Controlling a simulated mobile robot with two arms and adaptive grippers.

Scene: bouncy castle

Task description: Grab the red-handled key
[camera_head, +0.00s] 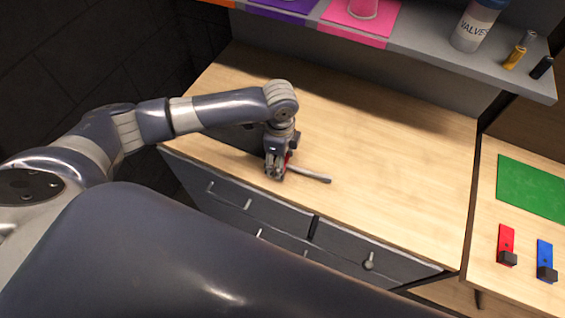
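The red-handled key (312,175) lies near the front edge of the wooden worktop. Its grey shaft points right, and only a sliver of its red handle shows beside my gripper. My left gripper (276,172) points down at the handle end, with its fingers at or around the handle and hiding most of it. The fingers are too small and overlapped to tell whether they are closed on it. My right gripper is not in view.
Grey drawers (255,215) with handles are below the worktop (400,150), which is clear to the right. A shelf (425,55) above holds a "VALVES" container (474,26) and small cylinders. A right-hand surface has a green mat (535,186), a red piece (506,240) and a blue piece (545,256).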

